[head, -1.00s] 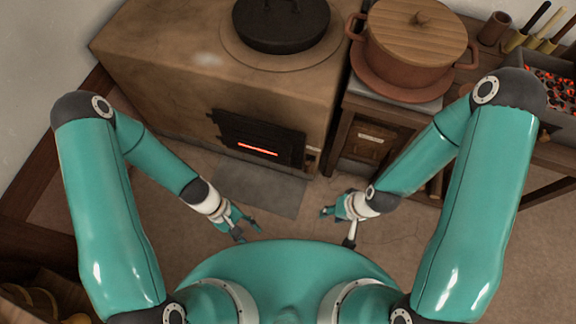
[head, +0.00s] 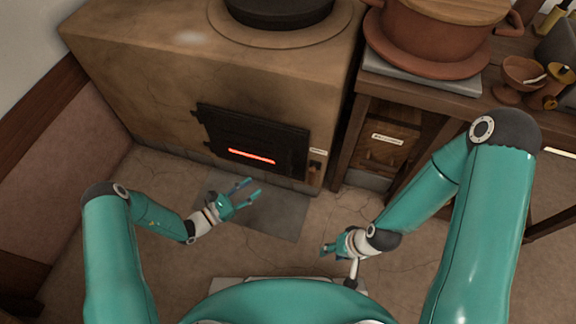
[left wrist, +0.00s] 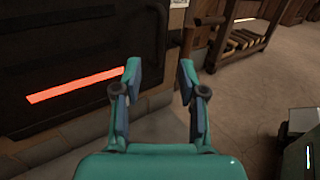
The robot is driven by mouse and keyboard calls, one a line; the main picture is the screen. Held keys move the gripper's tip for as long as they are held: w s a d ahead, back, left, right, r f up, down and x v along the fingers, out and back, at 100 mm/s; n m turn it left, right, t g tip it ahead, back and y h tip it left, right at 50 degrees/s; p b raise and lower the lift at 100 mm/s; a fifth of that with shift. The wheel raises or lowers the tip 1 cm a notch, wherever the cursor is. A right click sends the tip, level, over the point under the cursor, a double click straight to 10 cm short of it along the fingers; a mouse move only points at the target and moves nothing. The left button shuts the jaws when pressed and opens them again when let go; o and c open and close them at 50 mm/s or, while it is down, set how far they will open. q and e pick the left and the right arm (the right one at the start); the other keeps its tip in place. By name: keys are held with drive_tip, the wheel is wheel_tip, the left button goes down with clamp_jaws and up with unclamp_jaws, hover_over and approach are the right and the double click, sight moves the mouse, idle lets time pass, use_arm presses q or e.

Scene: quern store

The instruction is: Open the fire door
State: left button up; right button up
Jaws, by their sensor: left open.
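The fire door (head: 252,141) is a dark metal panel low in the front of the tan stove (head: 135,62). It looks shut, with a glowing red slot across it. A small latch-like piece (head: 315,168) sits at its right edge. In the left wrist view the fire door (left wrist: 62,50) fills the left side. My left gripper (head: 251,190) is open and empty, in front of and below the door, apart from it. Its fingers (left wrist: 158,82) show in the left wrist view with nothing between them. My right gripper (head: 327,248) hangs further right above the floor; its jaws are too small to judge.
A black lidded pan (head: 278,12) stands on the stove. A terracotta pot (head: 435,40) with a wooden lid stands on the wooden bench at right, near a small bowl (head: 523,72). A grey slab (head: 262,215) lies on the floor before the stove. The floor between is clear.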

sight(288, 164)
use_arm(q)
drive_tip(key=b+x, duration=0.3)
drive_tip(key=x, duration=1.2)
drive_tip(key=shift+s+d, duration=0.1)
drive_tip(key=shift+d, duration=0.05)
clamp_jaws()
